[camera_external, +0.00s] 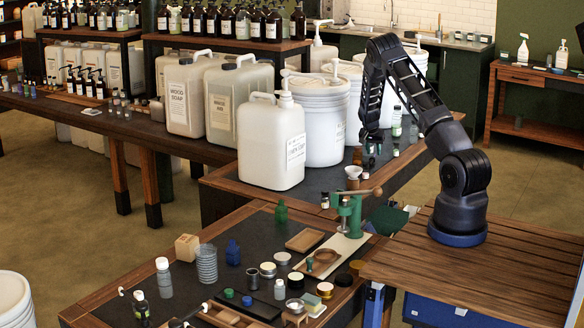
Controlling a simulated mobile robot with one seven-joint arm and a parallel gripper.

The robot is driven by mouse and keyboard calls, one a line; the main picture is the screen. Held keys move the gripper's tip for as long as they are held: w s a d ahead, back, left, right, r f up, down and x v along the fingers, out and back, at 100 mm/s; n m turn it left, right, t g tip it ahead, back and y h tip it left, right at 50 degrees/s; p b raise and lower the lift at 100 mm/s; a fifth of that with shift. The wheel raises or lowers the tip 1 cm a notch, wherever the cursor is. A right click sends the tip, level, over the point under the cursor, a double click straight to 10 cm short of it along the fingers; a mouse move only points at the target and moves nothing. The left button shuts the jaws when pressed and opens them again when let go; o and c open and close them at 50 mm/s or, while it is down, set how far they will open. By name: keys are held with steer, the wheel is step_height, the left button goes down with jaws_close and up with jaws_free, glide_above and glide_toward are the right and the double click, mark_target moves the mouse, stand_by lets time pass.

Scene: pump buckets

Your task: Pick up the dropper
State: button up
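My gripper (370,155) hangs down from my black arm, low over the back counter, just right of the large white bucket. Its fingers are small and dark here, and I cannot tell whether they are open or shut or hold anything. Several small bottles stand close around it on the counter, including one with a pale label (396,126). I cannot pick out the dropper with certainty. A small dark bottle with a light label (325,201) stands at the near edge of that counter, left of a white funnel-like cup (354,172).
A white pump jug (268,155) and white bucket (322,135) stand left of my gripper. A green hand press (349,215) stands in front. The wooden surface (490,265) beside my base is clear.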

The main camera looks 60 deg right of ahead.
steer(key=x, duration=0.2)
steer(key=shift+f, duration=0.35)
jaws_close()
step_height(320, 180, up, 10)
stand_by(0.6)
